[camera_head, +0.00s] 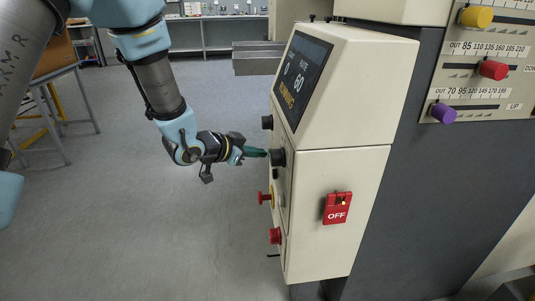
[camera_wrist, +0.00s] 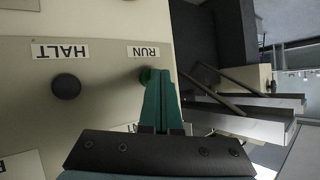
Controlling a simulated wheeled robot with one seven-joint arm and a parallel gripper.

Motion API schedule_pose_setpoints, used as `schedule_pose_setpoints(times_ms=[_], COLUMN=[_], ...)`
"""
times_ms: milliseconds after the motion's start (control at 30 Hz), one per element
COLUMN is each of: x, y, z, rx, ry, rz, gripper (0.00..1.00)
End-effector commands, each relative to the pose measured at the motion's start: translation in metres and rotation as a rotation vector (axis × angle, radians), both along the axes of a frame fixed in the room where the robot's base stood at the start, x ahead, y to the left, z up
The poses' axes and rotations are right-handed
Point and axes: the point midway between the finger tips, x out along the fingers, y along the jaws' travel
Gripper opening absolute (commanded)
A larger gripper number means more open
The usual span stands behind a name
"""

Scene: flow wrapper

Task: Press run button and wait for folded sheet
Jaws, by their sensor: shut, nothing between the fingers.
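The run button (camera_wrist: 144,75) is a small green button under the RUN label (camera_wrist: 143,51), shown upside down in the wrist view. My gripper (camera_wrist: 156,72) has its green fingers shut together. The fingertips are right at the run button and partly cover it; I cannot tell whether they touch it. In the head view my gripper (camera_head: 264,153) reaches the left face of the cream control cabinet (camera_head: 330,170). The dark display (camera_head: 303,78) on it reads RUNNING in yellow, with 0 and 60. No folded sheet shows in either view.
A dark HALT button (camera_wrist: 66,86) sits beside the run button. Black knobs (camera_head: 267,122) and red buttons (camera_head: 275,236) stick out from the panel. A red OFF switch (camera_head: 337,208) is on the cabinet side. Coloured sliders (camera_head: 493,69) are at the right. Floor (camera_head: 170,240) is clear.

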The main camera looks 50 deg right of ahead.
Motion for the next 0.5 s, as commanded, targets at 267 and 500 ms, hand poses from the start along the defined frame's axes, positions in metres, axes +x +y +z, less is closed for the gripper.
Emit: schedule_pose_setpoints(times_ms=[267, 500], x=[0.0083, 0.0087], y=[0.0104, 0.0112], z=[0.0004, 0.0], rx=[0.001, 0.0], ry=[0.001, 0.0], rz=[0.001, 0.0], gripper=[0.0, 0.0])
